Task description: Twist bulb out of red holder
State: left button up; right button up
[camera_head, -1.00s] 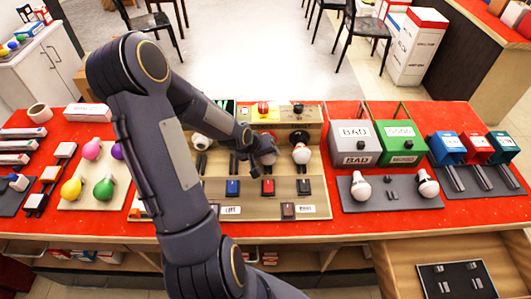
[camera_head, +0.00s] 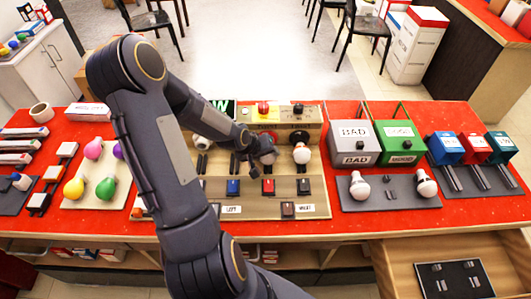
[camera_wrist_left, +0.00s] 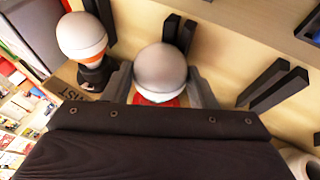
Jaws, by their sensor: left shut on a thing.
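My left gripper (camera_head: 262,158) reaches over the beige test panel in the head view and is shut on a white bulb. In the left wrist view the bulb (camera_wrist_left: 160,72) sits between the two fingers of my left gripper (camera_wrist_left: 160,90). A bit of the red holder (camera_wrist_left: 156,100) shows just beneath it, so the bulb is at or very close to the holder. I cannot tell whether it is still seated. A second white bulb (camera_head: 301,154) stands to the right in a black holder; it also shows in the left wrist view (camera_wrist_left: 82,36). My right gripper is not in view.
The panel (camera_head: 320,205) carries blue, red and dark switches and a red light on top. Right of it stand a grey BAD box (camera_head: 352,145) and a green box (camera_head: 400,145), with two bulbs before them. Coloured bulbs (camera_head: 93,149) lie at the left.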

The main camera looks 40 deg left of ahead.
pick_arm(q)
jog(key=shift+s+d+f, duration=0.1)
jog(key=shift+s+f, duration=0.05)
jog(key=shift+s, duration=0.05)
jog(key=shift+s+d+b, duration=0.45)
jog(key=shift+s+d, duration=0.65)
jog(key=shift+s, duration=0.2)
notch_tip(320, 180, up, 8)
jog(key=p, duration=0.7)
